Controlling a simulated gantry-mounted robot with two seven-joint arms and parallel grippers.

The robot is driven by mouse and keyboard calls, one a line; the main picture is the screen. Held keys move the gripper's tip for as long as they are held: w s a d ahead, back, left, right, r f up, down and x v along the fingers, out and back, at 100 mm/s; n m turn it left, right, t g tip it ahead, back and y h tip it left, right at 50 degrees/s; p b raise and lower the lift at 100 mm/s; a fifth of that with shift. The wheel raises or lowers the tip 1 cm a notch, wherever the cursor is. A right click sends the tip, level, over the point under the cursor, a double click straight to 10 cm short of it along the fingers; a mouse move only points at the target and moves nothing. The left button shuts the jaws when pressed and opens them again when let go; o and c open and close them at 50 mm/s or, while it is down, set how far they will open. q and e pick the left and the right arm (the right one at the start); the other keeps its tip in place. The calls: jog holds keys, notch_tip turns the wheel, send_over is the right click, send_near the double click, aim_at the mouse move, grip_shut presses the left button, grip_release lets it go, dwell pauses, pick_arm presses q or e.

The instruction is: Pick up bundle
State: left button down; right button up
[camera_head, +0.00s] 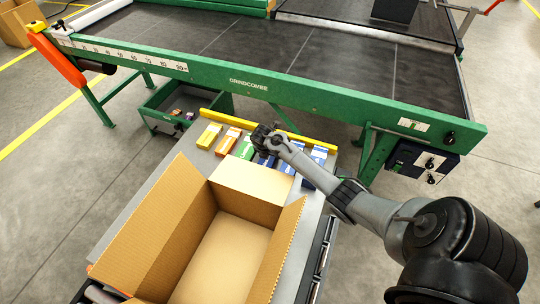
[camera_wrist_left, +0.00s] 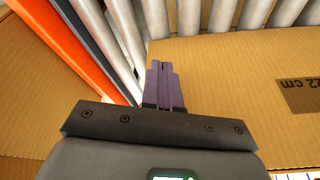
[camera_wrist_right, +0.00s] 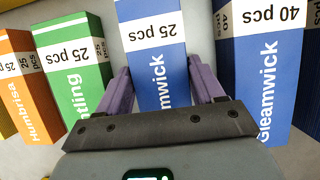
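A row of banded carton bundles lies on the grey table: yellow (camera_head: 208,137), orange (camera_head: 228,142), green (camera_head: 244,149) and several blue ones. My right gripper (camera_head: 265,140) is over the row. In the right wrist view, its purple fingers (camera_wrist_right: 164,92) are open, one on each side of a blue "25 pcs" Gleamwick bundle (camera_wrist_right: 155,45). Whether they touch it I cannot tell. The green bundle (camera_wrist_right: 75,65) is to its left and a blue "40 pcs" Gleamwick bundle (camera_wrist_right: 260,65) to its right. My left gripper (camera_wrist_left: 164,85) has its fingers together, seemingly empty, over cardboard; the head view does not show it.
An open, empty cardboard box (camera_head: 220,260) stands in front of the row. A yellow rail (camera_head: 280,127) runs behind the bundles. The green-framed conveyor (camera_head: 300,95) lies beyond, with a green bin (camera_head: 165,115) at left. Metal rollers (camera_wrist_left: 195,15) show in the left wrist view.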

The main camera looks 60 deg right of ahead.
jog(key=c, duration=0.5)
jog(key=shift+o, duration=0.2)
